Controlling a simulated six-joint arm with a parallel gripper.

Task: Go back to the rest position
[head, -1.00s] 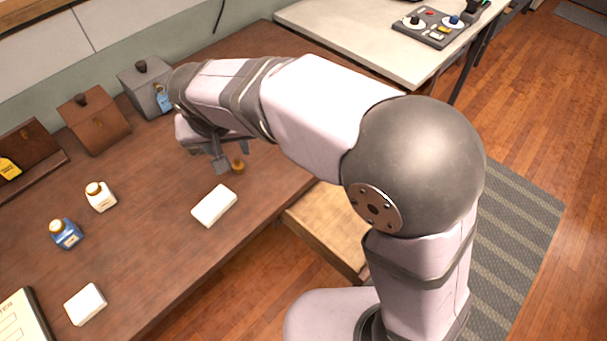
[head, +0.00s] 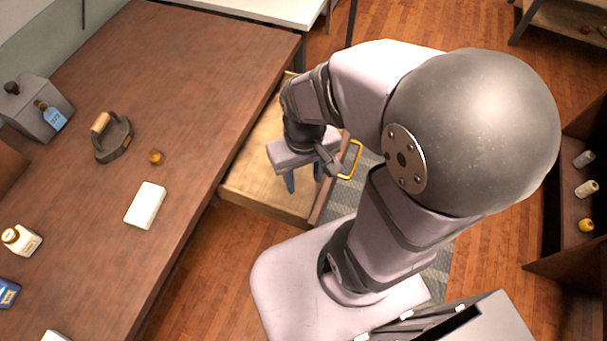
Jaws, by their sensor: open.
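My gripper (head: 304,180) is open and empty. It hangs with its fingers pointing down, in front of or over the open wooden drawer (head: 256,190) at the table's edge. The drawer has a yellow handle (head: 352,160) just right of my gripper, and the part of its inside that shows looks bare. My forearm hides some of the drawer.
On the brown table (head: 190,70) are an iron with a wooden handle (head: 113,137), a small brown knob-like piece (head: 156,157), a white block (head: 145,205), a grey box (head: 36,108) and a white bottle (head: 21,240). A shelf (head: 560,225) with small items stands at right.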

